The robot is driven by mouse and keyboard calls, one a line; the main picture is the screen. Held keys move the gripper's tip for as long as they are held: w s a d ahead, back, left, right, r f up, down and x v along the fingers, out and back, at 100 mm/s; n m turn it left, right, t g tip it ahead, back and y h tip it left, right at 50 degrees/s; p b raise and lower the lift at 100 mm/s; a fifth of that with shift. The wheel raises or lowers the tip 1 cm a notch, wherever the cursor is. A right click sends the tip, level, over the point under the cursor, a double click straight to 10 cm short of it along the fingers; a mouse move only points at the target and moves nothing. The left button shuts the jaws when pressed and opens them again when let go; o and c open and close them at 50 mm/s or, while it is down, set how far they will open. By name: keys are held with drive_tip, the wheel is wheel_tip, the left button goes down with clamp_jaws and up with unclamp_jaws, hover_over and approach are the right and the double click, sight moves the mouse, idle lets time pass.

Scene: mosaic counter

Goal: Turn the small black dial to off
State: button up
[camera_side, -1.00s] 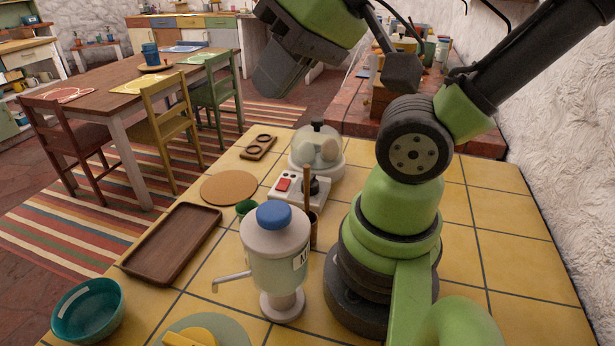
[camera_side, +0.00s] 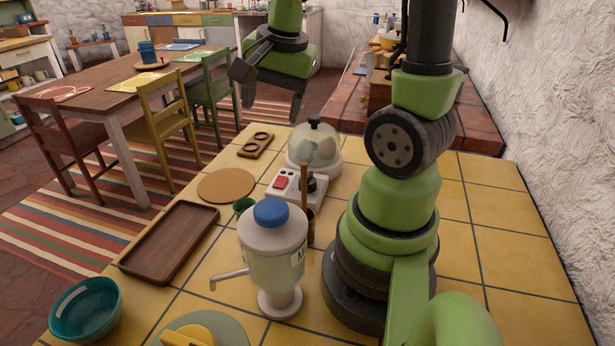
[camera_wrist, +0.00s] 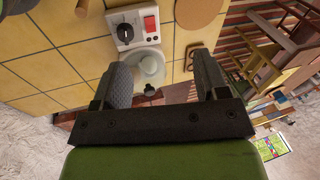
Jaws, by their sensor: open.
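The small black dial (camera_side: 309,184) sits on a white box (camera_side: 285,195) beside a red switch (camera_side: 280,182), on the yellow tiled counter. A brown stick in a cup partly covers the box in the side view. In the wrist view the dial (camera_wrist: 124,32) is at the upper left, left of the red switch (camera_wrist: 150,23), with a pale pointer mark on it. My gripper (camera_side: 272,102) is open and empty, pointing down, high above and beyond the box. In the wrist view its two fingers (camera_wrist: 163,78) are spread apart, well clear of the dial.
A glass dome with a black knob (camera_side: 316,146) stands just behind the box. A white dispenser with a blue lid (camera_side: 275,250) stands in front. A cork mat (camera_side: 226,186), brown tray (camera_side: 168,243) and two-ring wooden holder (camera_side: 255,145) lie to the left.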

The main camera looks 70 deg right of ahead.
drive_tip(key=s+d+f+m+g, duration=0.1)
drive_tip(key=d+f+m, duration=0.1)
drive_tip(key=f, duration=0.1)
drive_tip(key=s+d+f+m+g, duration=0.1)
drive_tip(key=d+f+m, duration=0.2)
drive_tip(key=s+d+f+m, duration=0.1)
drive_tip(key=d+f+m, duration=0.1)
drive_tip(key=f, duration=0.1)
drive_tip(key=shift+s+d+f+m+g+y, duration=0.15)
drive_tip(key=shift+d+m+g+y, duration=0.15)
drive_tip(key=shift+m+g+y, duration=0.1)
wheel_tip(320, 180, down, 10)
drive_tip(key=c, duration=0.9)
